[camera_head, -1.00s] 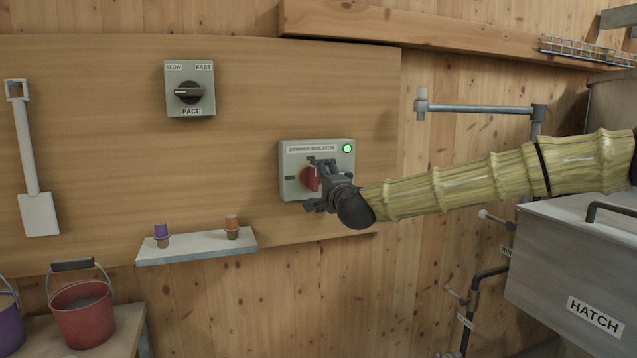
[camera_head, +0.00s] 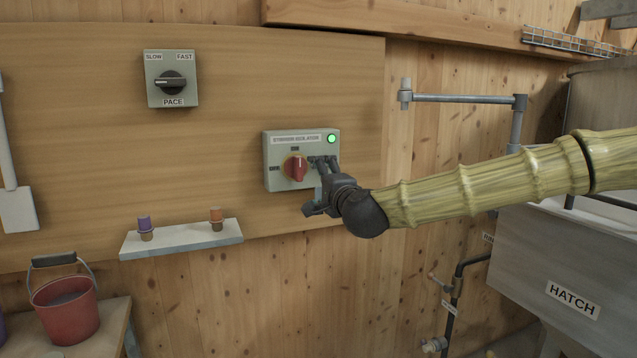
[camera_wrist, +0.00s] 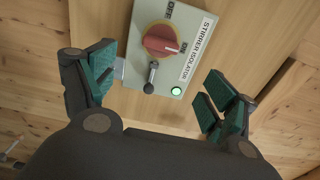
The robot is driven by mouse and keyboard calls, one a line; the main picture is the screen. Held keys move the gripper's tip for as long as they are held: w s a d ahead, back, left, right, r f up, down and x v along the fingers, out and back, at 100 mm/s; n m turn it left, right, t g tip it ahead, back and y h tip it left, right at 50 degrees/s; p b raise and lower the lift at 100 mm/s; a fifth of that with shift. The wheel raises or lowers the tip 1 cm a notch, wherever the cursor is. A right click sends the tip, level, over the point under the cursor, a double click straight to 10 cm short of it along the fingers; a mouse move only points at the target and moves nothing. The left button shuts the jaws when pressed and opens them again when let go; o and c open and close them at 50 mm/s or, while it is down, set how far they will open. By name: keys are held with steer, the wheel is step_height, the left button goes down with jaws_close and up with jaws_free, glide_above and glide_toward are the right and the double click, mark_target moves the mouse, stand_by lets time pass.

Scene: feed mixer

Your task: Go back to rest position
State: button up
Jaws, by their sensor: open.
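My gripper (camera_head: 322,184) is open and empty in front of the right part of the stirrer isolator box (camera_head: 273,181). Its two green-padded fingers show wide apart in the wrist view (camera_wrist: 158,88). The isolator's red knob (camera_head: 295,168) is clear of the fingers. In the wrist view the red knob (camera_wrist: 160,40) has its white mark pointing toward the ON label. The green lamp (camera_head: 332,139) on the box is lit, and it also shows in the wrist view (camera_wrist: 177,91).
A pace dial box (camera_head: 171,95) is on the board at the upper left. A small shelf (camera_head: 185,242) with two capped plugs is below. A red bucket (camera_head: 66,310) stands lower left. A metal hatch box (camera_head: 540,265) and a pipe arm (camera_head: 465,98) are on the right.

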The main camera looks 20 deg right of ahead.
steer(key=s+a+f+n+g+y, duration=0.1)
steer(key=a+f+n+g, duration=0.15)
steer(key=f, duration=0.75)
steer(key=a+f+n+g, duration=0.1)
steer(key=a+f+n, duration=0.15)
steer(key=f, duration=0.75)
steer(key=s+a+f+n+g+p, duration=0.15)
steer(key=s+f, duration=0.35)
steer(key=f, duration=0.5)
steer(key=s+a+f+n+g, duration=0.25)
steer(key=s+f, duration=0.35)
steer(key=f, duration=0.4)
steer(key=s+a+f+n+g+p, duration=0.1)
steer(key=s+f+g, duration=0.3)
steer(key=f, duration=0.5)
steer(key=s+d+f+n+g, duration=0.1)
steer(key=s+f+n+g, duration=0.1)
steer(key=s+f, duration=0.4)
steer(key=s+d+f+n+g+h+p, duration=0.1)
steer(key=s+f, duration=0.5)
steer(key=s, duration=1.1)
steer(key=s+d+f+n+g, duration=0.3)
steer(key=s+f+n, duration=0.1)
steer(key=s, duration=0.7)
steer(key=shift+s+f+h, duration=0.25)
steer(key=shift+f+h, duration=0.05)
steer(key=shift+f, duration=0.6)
steer(key=shift+g, duration=0.25)
